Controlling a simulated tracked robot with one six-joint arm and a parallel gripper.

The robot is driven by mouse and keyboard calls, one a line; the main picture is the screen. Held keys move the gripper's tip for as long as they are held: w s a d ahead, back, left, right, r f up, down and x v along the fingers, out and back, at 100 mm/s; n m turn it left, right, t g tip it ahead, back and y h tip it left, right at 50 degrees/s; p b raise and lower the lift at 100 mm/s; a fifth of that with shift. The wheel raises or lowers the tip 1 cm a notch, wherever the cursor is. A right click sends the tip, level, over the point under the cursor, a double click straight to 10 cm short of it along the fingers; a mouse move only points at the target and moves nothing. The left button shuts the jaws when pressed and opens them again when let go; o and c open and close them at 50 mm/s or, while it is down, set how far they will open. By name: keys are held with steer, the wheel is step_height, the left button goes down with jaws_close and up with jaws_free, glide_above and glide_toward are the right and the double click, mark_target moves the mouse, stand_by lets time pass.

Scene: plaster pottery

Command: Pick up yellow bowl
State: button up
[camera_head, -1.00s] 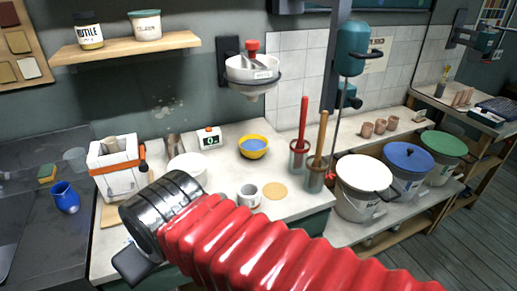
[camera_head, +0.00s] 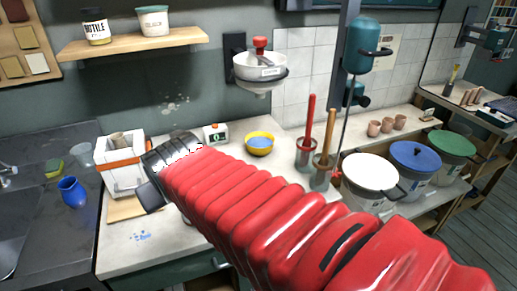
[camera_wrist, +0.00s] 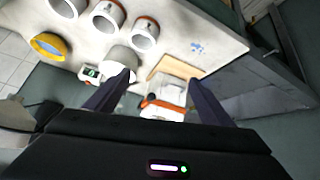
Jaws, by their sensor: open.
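The yellow bowl (camera_head: 259,147) stands on the white counter (camera_head: 116,257), near the wall, with a blue inside. In the wrist view the yellow bowl (camera_wrist: 48,46) is at the upper left, near the counter edge. My gripper (camera_wrist: 162,80) is open in the wrist view, its two dark fingers spread with nothing held. The bowl lies well to the left of the fingers and apart from them.
A small timer (camera_head: 215,134) stands left of the bowl. A white and orange container (camera_head: 120,168) is beside the arm's end. Metal pots with red and wooden handles (camera_head: 320,178) stand right of the bowl. A wall-mounted white basin (camera_head: 259,68) hangs above. Lidded buckets (camera_head: 369,172) line the right.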

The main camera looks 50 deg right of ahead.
steer(key=o, duration=0.6)
steer(key=w+d+h, duration=0.1)
steer(key=w+d, duration=0.1)
steer(key=d, duration=0.2)
steer(key=w+d+m, duration=0.1)
steer(key=w+d, duration=0.1)
steer(key=d, duration=0.2)
steer(key=w+d+r+t+h, duration=0.1)
steer(key=w+d, duration=0.2)
steer(key=d, duration=0.2)
steer(key=shift+m+h, duration=0.3)
steer(key=shift+m, duration=0.1)
steer(key=m+t+h, duration=0.2)
steer(key=t, duration=0.2)
glide_above(264, 150)
steer(key=s, duration=0.1)
step_height(264, 150, down, 9)
steer(key=shift+s+a+r, duration=0.1)
steer(key=shift+a+r, duration=0.05)
steer(key=shift+r, duration=0.05)
step_height(264, 150, down, 8)
steer(key=shift+r, duration=0.1)
steer(key=shift+x, duration=0.85)
steer(key=shift+w+d, duration=0.25)
steer(key=shift+w, duration=0.05)
